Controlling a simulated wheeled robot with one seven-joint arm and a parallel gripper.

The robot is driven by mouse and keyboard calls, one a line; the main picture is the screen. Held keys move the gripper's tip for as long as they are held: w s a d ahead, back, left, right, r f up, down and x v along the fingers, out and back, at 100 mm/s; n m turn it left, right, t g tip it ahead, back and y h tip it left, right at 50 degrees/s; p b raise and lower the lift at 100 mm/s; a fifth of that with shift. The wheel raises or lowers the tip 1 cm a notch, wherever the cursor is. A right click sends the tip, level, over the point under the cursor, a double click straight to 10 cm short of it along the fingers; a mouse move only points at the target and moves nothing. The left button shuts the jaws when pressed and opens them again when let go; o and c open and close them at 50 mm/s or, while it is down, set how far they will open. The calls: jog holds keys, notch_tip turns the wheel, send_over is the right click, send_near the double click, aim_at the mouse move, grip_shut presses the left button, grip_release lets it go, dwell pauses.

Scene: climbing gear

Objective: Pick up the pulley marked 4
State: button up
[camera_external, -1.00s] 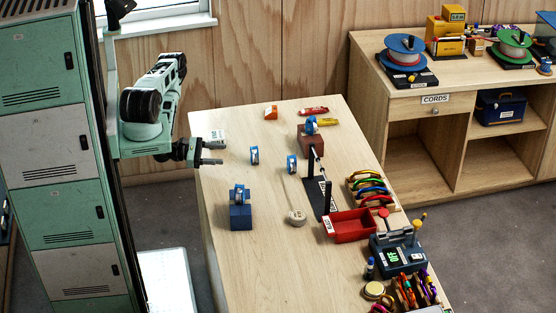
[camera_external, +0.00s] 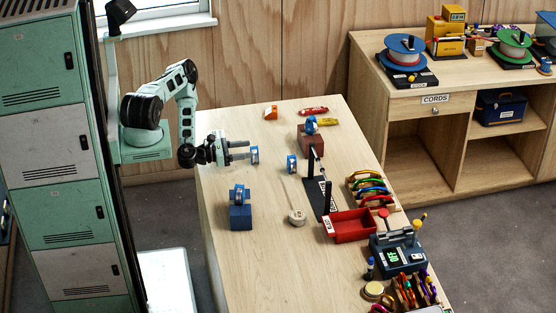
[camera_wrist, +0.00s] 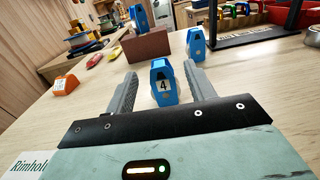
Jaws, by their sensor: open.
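The blue pulley marked 4 (camera_wrist: 164,83) stands upright on the table, between the fingertips of my gripper (camera_wrist: 158,85) in the wrist view, at or just beyond their ends. In the external view this pulley (camera_external: 254,155) is at the tips of my gripper (camera_external: 248,154). My gripper is open, with a gap on each side of the pulley. I cannot tell whether a finger touches it. Another blue pulley (camera_external: 292,164) stands to the right; it also shows in the wrist view (camera_wrist: 196,44).
A pulley (camera_external: 311,125) sits on a brown block (camera_external: 312,145), and another on a blue block (camera_external: 240,217) nearer the front. An orange item (camera_external: 270,112), a tape measure (camera_external: 297,217), a black stand (camera_external: 318,195) and a red tray (camera_external: 352,227) are on the table (camera_external: 262,275).

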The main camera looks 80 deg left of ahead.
jog(key=w+p, duration=0.3)
jog(key=w, duration=0.2)
jog(key=shift+w+d+r, duration=0.1)
jog(key=shift+w, duration=0.35)
jog(key=shift+f, duration=0.2)
jog(key=shift+c, duration=0.2)
jog(key=c, duration=1)
